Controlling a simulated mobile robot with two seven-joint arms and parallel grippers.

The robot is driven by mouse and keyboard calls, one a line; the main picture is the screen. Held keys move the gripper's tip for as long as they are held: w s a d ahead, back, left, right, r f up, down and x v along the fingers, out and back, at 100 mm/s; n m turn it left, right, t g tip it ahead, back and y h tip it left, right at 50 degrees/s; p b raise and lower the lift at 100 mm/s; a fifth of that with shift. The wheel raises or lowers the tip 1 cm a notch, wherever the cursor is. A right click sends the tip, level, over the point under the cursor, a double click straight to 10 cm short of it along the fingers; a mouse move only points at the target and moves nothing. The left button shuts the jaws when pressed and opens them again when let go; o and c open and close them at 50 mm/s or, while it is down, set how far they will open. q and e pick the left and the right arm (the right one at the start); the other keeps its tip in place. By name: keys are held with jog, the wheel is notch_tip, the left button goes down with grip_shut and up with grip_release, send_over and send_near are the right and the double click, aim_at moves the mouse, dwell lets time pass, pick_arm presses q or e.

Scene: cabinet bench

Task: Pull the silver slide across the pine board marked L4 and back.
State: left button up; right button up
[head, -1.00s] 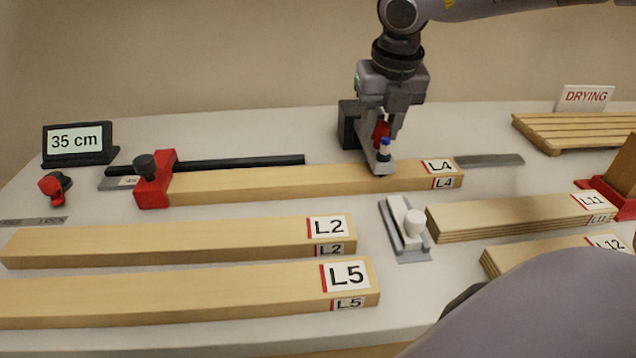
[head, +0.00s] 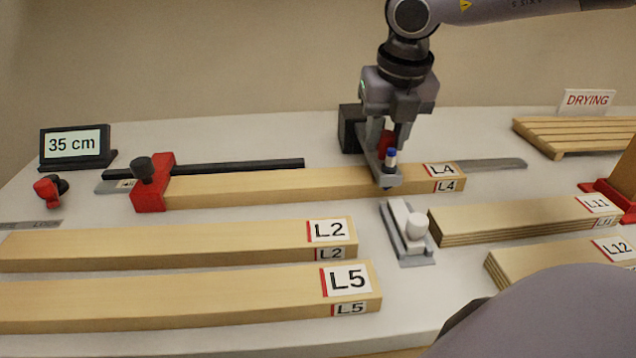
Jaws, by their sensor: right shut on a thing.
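The pine board L4 (head: 290,187) lies across the middle of the bench. Its left end meets a red stop (head: 148,190) with a dark knob. The silver slide (head: 374,165) reaches from a black block (head: 350,128) behind the board out across its right part. My left gripper is not in view.
Boards L2 (head: 180,240) and L5 (head: 170,295) lie in front. A grey tool with a white knob (head: 408,232) stands near L11 (head: 520,220) and L12 (head: 560,264). A slatted drying rack (head: 580,137) is at the back right.

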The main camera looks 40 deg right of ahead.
jog(key=shift+w+d, duration=0.35)
jog(key=shift+w, duration=0.3)
jog(key=shift+w+d, duration=0.3)
jog(key=shift+w, duration=0.3)
jog(key=shift+w+d+p, duration=0.3)
jog(key=shift+w+d, duration=0.15)
jog(key=shift+w, duration=0.4)
jog(key=shift+w+d+p, duration=0.35)
jog(key=shift+w+d, duration=0.15)
jog(key=shift+w, duration=0.35)
jog(key=shift+w+d+p, duration=0.3)
jog(key=shift+w+d, duration=0.15)
jog(key=shift+w, duration=0.4)
jog(key=o, duration=0.9)
jog(key=p+v, duration=0.1)
jog(key=v, duration=0.2)
jog(key=w+p+v, duration=0.1)
jog(key=p+v, duration=0.1)
jog(key=d+p+v, duration=0.1)
jog(key=p+v, duration=0.1)
jog(key=v, duration=0.1)
jog(key=shift+w+r, duration=0.3)
jog(key=shift+r, duration=0.3)
